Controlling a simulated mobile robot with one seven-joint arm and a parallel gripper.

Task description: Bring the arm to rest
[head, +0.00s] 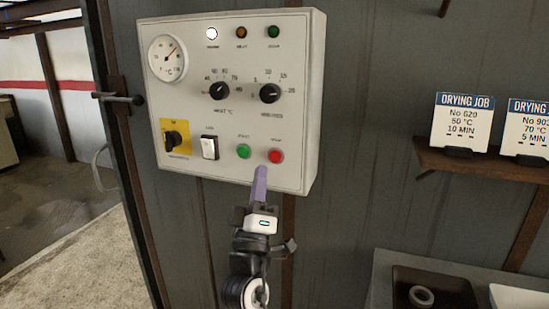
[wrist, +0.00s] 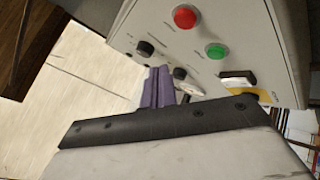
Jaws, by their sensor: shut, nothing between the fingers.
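My gripper (head: 259,184) is shut, with its purple fingers together and nothing between them. In the head view it points up at the lower edge of the grey control panel (head: 215,170), just below the red button (head: 275,156). I cannot tell whether the fingertips touch the panel. In the wrist view the purple fingers (wrist: 158,86) are closed together, with the panel's red button (wrist: 185,17) and green button (wrist: 216,51) beyond them. My arm reaches up from the bottom of the head view.
The panel also carries a dial gauge (head: 168,58), two black knobs, a yellow-backed switch (head: 175,138) and a white rocker switch (head: 209,147). A shelf (head: 470,165) with two drying job cards is at right. A dark tray (head: 435,287) is below it. Open floor shows at left.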

